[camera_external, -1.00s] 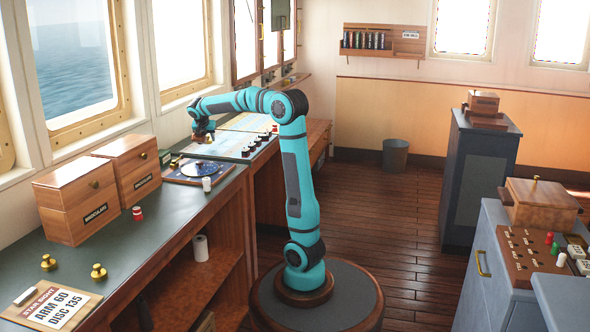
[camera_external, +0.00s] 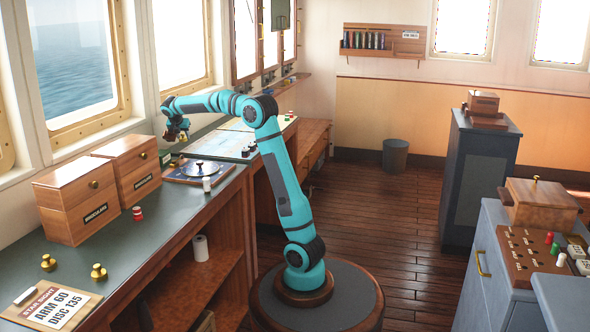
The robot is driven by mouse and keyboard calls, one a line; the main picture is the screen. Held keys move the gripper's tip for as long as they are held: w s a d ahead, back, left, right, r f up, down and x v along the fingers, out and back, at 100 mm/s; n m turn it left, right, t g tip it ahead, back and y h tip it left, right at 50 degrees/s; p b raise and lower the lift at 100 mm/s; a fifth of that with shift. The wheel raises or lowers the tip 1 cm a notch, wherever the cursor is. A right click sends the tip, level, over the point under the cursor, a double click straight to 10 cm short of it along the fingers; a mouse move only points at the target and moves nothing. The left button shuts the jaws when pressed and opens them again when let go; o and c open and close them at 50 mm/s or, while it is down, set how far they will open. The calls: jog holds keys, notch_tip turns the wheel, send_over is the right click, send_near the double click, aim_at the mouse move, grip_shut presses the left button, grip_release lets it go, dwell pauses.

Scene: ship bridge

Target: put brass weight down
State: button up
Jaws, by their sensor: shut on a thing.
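My gripper (camera_external: 177,135) is at the far end of the reaching arm, in the air above the back edge of the desk near the windows. It is shut on the brass weight, which is small and mostly hidden by the fingers. Two more brass weights stand on the near part of the green desk top: one (camera_external: 48,262) at the left and one (camera_external: 99,271) nearer the front edge. A pale chart (camera_external: 215,146) lies on the desk to the right of my gripper. A board with a round disc (camera_external: 200,167) lies in front of my gripper.
Two wooden boxes (camera_external: 75,205) stand left of the board. A red-and-white piece (camera_external: 137,213) and a white cylinder (camera_external: 207,185) stand on the desk. Several dark pieces line the chart's right side. A card (camera_external: 58,306) lies at the near left. The desk front middle is clear.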

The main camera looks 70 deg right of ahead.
aim_at(180, 146)
jog(key=shift+w, duration=1.6)
jog(key=shift+w+f, duration=0.1)
jog(key=shift+f, duration=1.6)
jog(key=shift+f, duration=0.1)
jog(key=o, duration=1.2)
jog(key=shift+v, duration=6.1)
